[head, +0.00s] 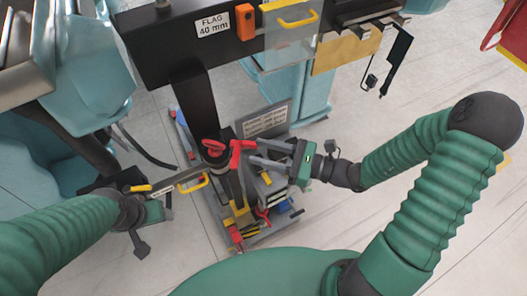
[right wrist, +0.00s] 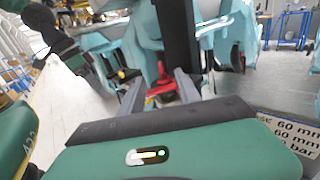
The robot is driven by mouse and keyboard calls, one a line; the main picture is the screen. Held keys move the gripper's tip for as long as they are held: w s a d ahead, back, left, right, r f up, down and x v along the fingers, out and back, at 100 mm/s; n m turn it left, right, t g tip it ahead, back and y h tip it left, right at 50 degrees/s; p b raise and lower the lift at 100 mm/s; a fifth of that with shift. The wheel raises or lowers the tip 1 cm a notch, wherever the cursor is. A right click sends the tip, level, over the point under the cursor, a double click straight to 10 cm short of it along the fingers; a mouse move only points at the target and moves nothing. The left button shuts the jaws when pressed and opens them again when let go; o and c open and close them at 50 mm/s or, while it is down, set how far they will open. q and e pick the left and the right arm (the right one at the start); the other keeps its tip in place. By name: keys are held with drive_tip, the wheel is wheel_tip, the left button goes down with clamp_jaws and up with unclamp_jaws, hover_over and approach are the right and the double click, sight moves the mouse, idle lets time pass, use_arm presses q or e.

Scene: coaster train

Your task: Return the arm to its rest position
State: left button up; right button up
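My right arm comes in from the right in the head view. Its gripper (head: 254,151) points left, with two grey fingers spread apart. In the right wrist view the fingers (right wrist: 159,88) also stand apart, with a red part (right wrist: 161,91) showing between and beyond them. In the head view a red fitting (head: 240,152) on the dark post is close to the fingertips; I cannot tell if they touch. My left gripper (head: 152,208) is at the lower left, beside a grey bar and a yellow handle (head: 193,184); its fingers are not clear.
A dark beam labelled "FLAG 40 mm" (head: 213,26) crosses the top, on a dark post (head: 196,92). A low cart (head: 273,222) with tools stands below the right gripper. Pale floor (head: 400,225) is open at right.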

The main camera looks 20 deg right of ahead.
drive_tip(key=shift+a, duration=0.1)
idle(0.3)
drive_tip(key=s+f+n+g+h+b, duration=0.1)
drive_tip(key=s+f+n+g+h, duration=0.6)
drive_tip(key=s+f+n+g, duration=0.65)
drive_tip(key=w+d+r+n+t+h+b, duration=0.1)
drive_tip(key=w+d+r+n+t+h, duration=0.3)
drive_tip(key=n, duration=0.7)
drive_tip(key=w+d+t+h, duration=0.2)
drive_tip(key=d+h, duration=0.1)
drive_tip(key=shift+w+d+r+h, duration=0.2)
drive_tip(key=shift+d+r+h, duration=0.1)
drive_tip(key=shift+d+h, duration=0.1)
